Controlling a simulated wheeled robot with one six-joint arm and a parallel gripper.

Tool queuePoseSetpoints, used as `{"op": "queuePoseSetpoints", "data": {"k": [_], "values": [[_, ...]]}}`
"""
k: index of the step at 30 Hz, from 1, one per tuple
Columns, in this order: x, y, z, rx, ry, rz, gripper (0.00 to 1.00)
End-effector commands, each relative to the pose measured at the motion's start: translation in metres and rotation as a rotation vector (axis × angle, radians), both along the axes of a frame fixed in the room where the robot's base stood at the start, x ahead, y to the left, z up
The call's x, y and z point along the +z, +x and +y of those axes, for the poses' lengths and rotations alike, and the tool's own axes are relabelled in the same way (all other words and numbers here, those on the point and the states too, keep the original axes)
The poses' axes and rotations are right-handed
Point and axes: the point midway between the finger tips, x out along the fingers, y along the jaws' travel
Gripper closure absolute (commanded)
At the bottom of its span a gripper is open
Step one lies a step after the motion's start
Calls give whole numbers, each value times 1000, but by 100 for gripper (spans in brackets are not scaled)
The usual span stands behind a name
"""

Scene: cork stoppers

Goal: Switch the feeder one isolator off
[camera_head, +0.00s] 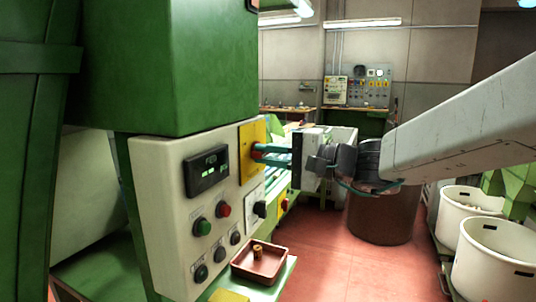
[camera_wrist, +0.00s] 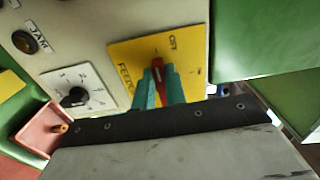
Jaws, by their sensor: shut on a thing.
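The feeder isolator is a yellow plate (camera_head: 246,135) with a red handle (camera_wrist: 157,74), on the right part of the pale control panel. In the wrist view the yellow plate (camera_wrist: 126,52) carries the words FEEDER and OFF; the rest of its lettering is hidden. My gripper (camera_head: 262,153) reaches in from the right, and its teal fingers stand on either side of the red handle. In the wrist view the gripper (camera_wrist: 161,84) is shut on the handle, which hides its lower part. The handle's visible end points roughly up the picture, toward the side with OFF.
Below the plate are a white dial with a black knob (camera_wrist: 75,97) and a red tray (camera_head: 246,268) holding a cork. A display (camera_head: 207,170) and several push buttons lie left of the isolator. A brown drum (camera_head: 380,222) and white bins (camera_head: 497,262) stand to the right on red floor.

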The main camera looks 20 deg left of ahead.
Motion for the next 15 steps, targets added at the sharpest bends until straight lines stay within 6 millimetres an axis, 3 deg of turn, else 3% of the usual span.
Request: {"op": "queuePoseSetpoints", "data": {"k": [10,11,12,13,15], "values": [[-1,0,0,0,-3,-2,100],[-1,0,0,0,-3,-2,82],[-1,0,0,0,-3,-2,71],[-1,0,0,0,-2,-2,65],[-1,0,0,0,-2,-2,65]]}}
